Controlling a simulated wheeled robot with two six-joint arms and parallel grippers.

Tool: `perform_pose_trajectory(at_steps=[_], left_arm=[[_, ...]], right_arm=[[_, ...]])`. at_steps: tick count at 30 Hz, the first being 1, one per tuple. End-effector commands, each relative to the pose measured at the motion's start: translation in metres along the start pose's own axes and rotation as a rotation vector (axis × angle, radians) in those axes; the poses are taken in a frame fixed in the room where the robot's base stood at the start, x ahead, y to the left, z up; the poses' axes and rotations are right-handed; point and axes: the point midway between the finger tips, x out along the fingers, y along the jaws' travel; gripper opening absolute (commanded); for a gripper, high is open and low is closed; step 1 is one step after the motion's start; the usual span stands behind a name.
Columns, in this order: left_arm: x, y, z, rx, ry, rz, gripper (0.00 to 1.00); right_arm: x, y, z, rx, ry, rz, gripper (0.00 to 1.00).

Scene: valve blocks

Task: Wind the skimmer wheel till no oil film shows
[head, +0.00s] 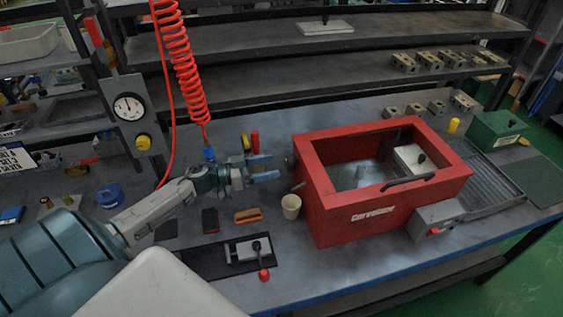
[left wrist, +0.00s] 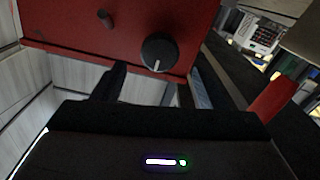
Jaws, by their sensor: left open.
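The red tank (head: 335,205) stands on the bench with an open top. Inside it is a grey, glossy surface (head: 362,176); I cannot tell whether a film lies on it. A dark round wheel (head: 290,161) sits on the tank's left side. In the left wrist view the wheel (left wrist: 159,53) is black with a pale mark pointing down, and a small peg is on the red wall to its left. My left gripper (head: 270,168) is open and empty, just left of the wheel, with its fingers pointing at it. The wheel appears ahead between the fingers, apart from them. My right gripper is not in view.
A beige cup (head: 291,206) stands below the tank's left side. A clamp with a red knob (head: 264,274) lies on a black mat in front. A red coiled hose (head: 183,65) hangs near my left wrist. A ribbed tray (head: 492,180) and green box (head: 497,132) are at right.

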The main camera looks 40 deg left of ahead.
Motion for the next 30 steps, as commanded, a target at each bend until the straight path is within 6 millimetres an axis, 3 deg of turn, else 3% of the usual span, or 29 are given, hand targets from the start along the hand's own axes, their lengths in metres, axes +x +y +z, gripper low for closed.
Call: perform_pose_trajectory(at_steps=[3, 9, 21, 22, 28, 30], left_arm=[[0.019, 0.001, -0.003, -0.002, 0.005, -0.001, 0.66], [0.039, 0.000, -0.002, -0.001, 0.002, 0.000, 0.66], [0.046, 0.000, 0.000, -0.001, -0.001, 0.000, 0.66], [0.046, 0.000, 0.000, -0.001, -0.001, 0.000, 0.64], [0.046, 0.000, 0.000, -0.001, -0.001, 0.000, 0.25], [0.046, 0.000, 0.000, 0.000, -0.001, 0.000, 0.23]], right_arm=[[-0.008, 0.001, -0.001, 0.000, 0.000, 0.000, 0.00], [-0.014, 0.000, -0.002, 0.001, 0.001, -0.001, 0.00], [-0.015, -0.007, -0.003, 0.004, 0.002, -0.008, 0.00], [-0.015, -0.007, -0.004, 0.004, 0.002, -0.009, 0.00], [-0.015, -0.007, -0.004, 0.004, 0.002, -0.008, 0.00], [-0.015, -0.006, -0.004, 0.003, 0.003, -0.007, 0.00]])
